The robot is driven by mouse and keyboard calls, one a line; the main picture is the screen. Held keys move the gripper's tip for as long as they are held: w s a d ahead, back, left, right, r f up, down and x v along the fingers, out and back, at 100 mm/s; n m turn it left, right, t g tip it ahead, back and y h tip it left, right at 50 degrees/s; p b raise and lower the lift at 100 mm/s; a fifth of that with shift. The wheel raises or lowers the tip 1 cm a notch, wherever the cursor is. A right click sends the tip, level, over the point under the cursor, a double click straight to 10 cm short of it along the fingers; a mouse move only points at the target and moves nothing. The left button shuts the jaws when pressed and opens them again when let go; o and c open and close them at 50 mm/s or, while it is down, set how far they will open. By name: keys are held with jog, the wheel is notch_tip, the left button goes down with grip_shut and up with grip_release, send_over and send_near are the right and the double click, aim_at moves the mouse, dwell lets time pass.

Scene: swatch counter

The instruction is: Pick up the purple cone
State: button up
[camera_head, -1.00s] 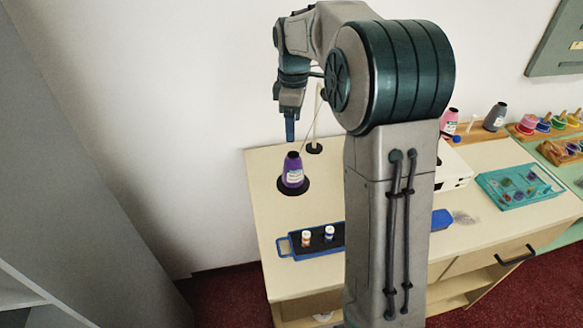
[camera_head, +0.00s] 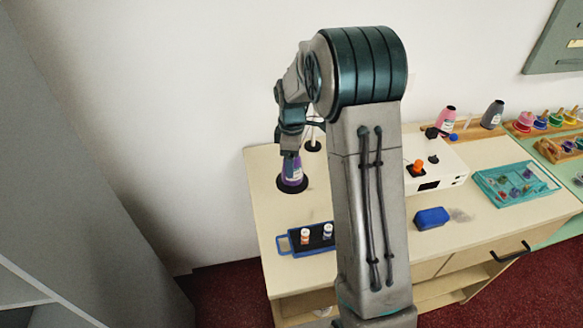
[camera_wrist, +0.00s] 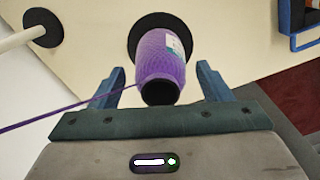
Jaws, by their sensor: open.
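The purple cone (camera_head: 292,172) is a cone of purple thread with a pale label. It stands upright on a round black base (camera_head: 302,187) at the left end of the counter. In the wrist view the cone (camera_wrist: 162,60) shows its dark top toward me, and a purple thread runs off to the left. My gripper (camera_wrist: 160,82) is open, with one blue finger on each side of the cone. I cannot tell whether either finger touches it. In the head view my gripper (camera_head: 291,158) covers the cone's upper part.
A pale post on a black disc (camera_head: 313,145) stands close behind the cone. A blue tray (camera_head: 285,246) with small bottles lies in front. A white box (camera_head: 450,165) with an orange knob, a blue block (camera_head: 432,217) and a teal tray (camera_head: 515,184) are to the right.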

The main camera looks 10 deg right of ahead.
jog(key=shift+f, duration=0.35)
jog(key=c, duration=1.1)
